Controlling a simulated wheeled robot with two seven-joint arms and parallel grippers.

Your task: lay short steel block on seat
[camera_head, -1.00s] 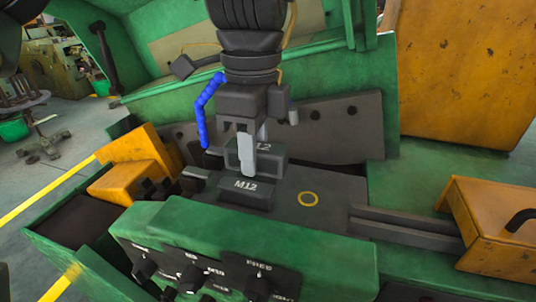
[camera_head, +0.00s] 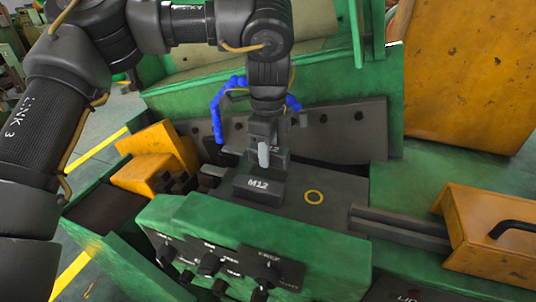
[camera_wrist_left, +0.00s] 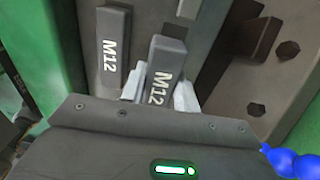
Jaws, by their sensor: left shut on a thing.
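My left gripper (camera_head: 264,158) is shut on a dark steel block marked M12 (camera_head: 283,157), which it partly hides. In the left wrist view this block (camera_wrist_left: 165,62) sits between the pale fingers (camera_wrist_left: 160,92). A second dark block marked M12 (camera_head: 258,188) lies on the grey machine bed just in front of the held one. It also shows in the left wrist view, to the left of the held block (camera_wrist_left: 113,48). I cannot tell whether the held block touches the bed. No part is clearly marked as the seat. My right gripper is out of view.
A green control panel with knobs (camera_head: 250,240) stands in front. A grey upright plate (camera_head: 340,130) rises behind. Yellow housings stand left (camera_head: 155,160) and right (camera_head: 490,240).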

